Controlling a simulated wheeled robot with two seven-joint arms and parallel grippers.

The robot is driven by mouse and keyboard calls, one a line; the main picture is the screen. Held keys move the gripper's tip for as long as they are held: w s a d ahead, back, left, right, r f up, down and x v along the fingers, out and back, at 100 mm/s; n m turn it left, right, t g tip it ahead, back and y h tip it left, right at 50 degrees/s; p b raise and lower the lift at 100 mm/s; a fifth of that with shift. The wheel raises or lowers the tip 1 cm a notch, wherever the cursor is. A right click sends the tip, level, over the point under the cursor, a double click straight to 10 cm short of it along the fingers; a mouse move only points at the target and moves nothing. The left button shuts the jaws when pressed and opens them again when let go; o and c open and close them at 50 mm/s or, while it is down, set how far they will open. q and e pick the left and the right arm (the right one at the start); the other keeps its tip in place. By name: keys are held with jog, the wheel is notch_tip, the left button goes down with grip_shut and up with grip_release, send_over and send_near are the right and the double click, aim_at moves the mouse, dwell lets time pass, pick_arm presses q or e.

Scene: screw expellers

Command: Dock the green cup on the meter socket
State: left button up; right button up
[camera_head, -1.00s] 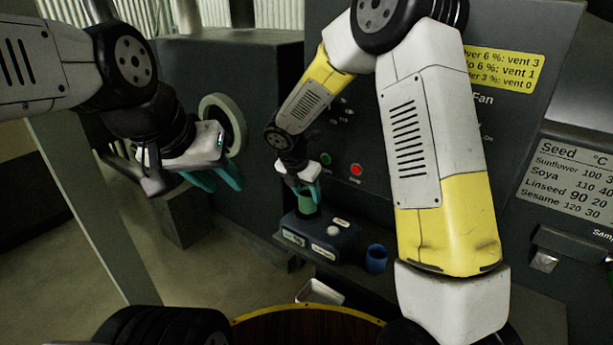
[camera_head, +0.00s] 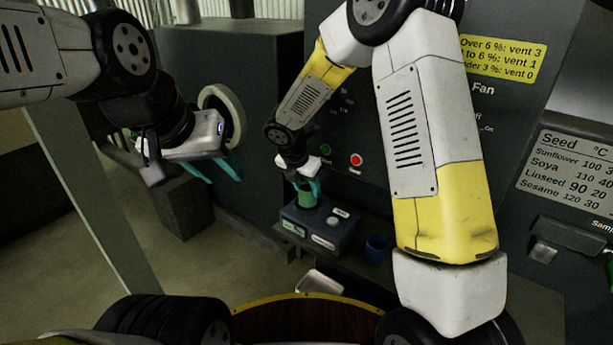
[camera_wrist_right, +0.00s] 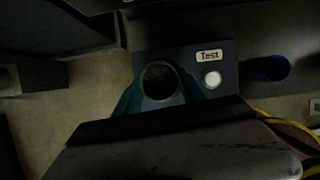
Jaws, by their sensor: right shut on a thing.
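The green cup (camera_head: 307,197) is between the teal fingers of my right gripper (camera_head: 308,188), which is shut on it. The cup is upright at the left part of the dark blue meter (camera_head: 326,240), where the socket is. The socket itself is hidden under the cup, and I cannot tell whether the cup is fully seated. In the right wrist view the cup's round opening (camera_wrist_right: 160,82) shows between the fingers, beside the meter's "Test" label and white button (camera_wrist_right: 211,79). My left gripper (camera_head: 218,168) is open and empty, in the air left of the meter.
A blue cup (camera_head: 375,250) stands right of the meter on the ledge. A small metal tray (camera_head: 319,282) lies below, near a round wooden surface (camera_head: 300,318). The press panel with a green and a red button (camera_head: 356,160) rises behind. A pale ring (camera_head: 222,116) is behind my left gripper.

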jog(key=shift+f, duration=0.65)
dwell(0.5)
jog(key=o, duration=1.2)
jog(key=v, duration=1.1)
jog(key=shift+r, duration=0.1)
